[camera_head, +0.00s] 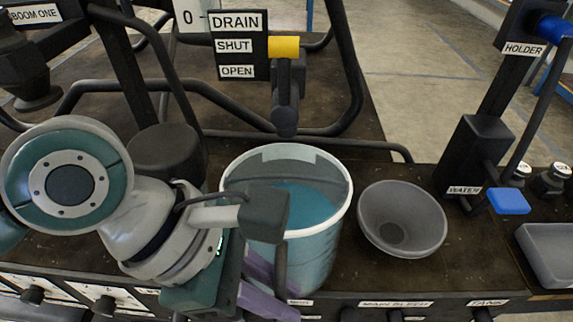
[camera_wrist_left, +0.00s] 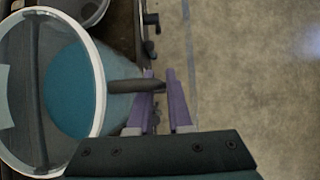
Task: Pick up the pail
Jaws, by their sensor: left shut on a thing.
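The pail (camera_head: 318,262) is a translucent tub with a white rim and blue liquid inside. It stands upright on the dark bench, below the drain valve. My left gripper (camera_head: 262,285) is at the pail's near left side, with its purple fingers partly hidden behind my wrist. In the left wrist view, the pail (camera_wrist_left: 100,85) fills the left side, and a dark handle (camera_wrist_left: 130,87) sticks out from its wall. The purple fingers of my left gripper (camera_wrist_left: 165,88) are shut on this handle. My right gripper is not in view.
A grey bowl (camera_head: 415,235) stands just right of the pail. The drain valve with a yellow handle (camera_head: 284,47) hangs above and behind it. A water post with a blue lever (camera_head: 508,201) and a grey tray (camera_head: 550,255) are farther right. Dark frame tubes run behind.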

